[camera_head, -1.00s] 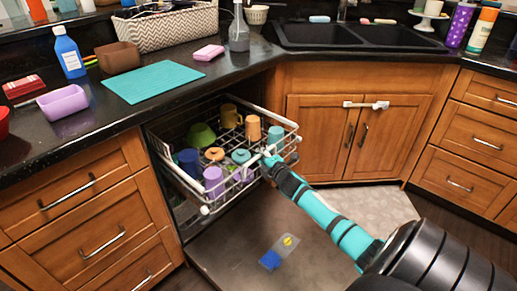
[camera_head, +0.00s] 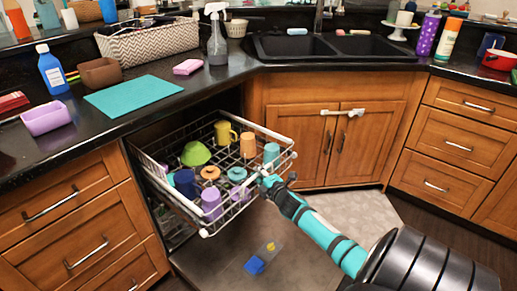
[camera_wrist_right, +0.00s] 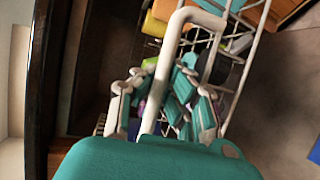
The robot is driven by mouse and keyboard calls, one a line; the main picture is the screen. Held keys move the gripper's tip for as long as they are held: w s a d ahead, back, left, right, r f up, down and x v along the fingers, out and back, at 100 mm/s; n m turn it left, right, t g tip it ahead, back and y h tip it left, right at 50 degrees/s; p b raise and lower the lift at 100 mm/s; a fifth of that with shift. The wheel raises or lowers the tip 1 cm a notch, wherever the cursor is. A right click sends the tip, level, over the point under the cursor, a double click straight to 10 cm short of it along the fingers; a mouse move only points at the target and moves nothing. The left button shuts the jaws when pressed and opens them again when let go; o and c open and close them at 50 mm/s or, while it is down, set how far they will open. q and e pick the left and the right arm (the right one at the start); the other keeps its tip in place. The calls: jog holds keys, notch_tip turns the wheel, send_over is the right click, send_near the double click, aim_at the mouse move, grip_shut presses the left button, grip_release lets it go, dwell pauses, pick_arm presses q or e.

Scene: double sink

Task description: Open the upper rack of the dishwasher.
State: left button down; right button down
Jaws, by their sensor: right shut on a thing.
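The upper rack (camera_head: 268,131) is a white wire basket pulled well out of the dishwasher under the counter. It holds several cups, a green bowl (camera_head: 195,153) and a yellow mug (camera_head: 225,133). My right gripper (camera_head: 268,182) is at the rack's front rail, right of its middle. In the right wrist view its fingers (camera_wrist_right: 165,105) are closed around a white rack bar (camera_wrist_right: 163,70). The fingers partly hide the bar. The dishwasher door (camera_head: 215,262) is folded down below the rack. My left gripper is not in view.
A blue and yellow item (camera_head: 255,264) lies on the lowered door. Drawers (camera_head: 70,230) stand left of the opening, and the sink cabinet (camera_head: 330,145) stands right of it. Bare floor (camera_head: 345,205) lies right of the door.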

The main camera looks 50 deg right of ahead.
jog(key=c, duration=1.3)
grip_release()
jog(key=v, duration=1.2)
jog(key=shift+r, duration=0.1)
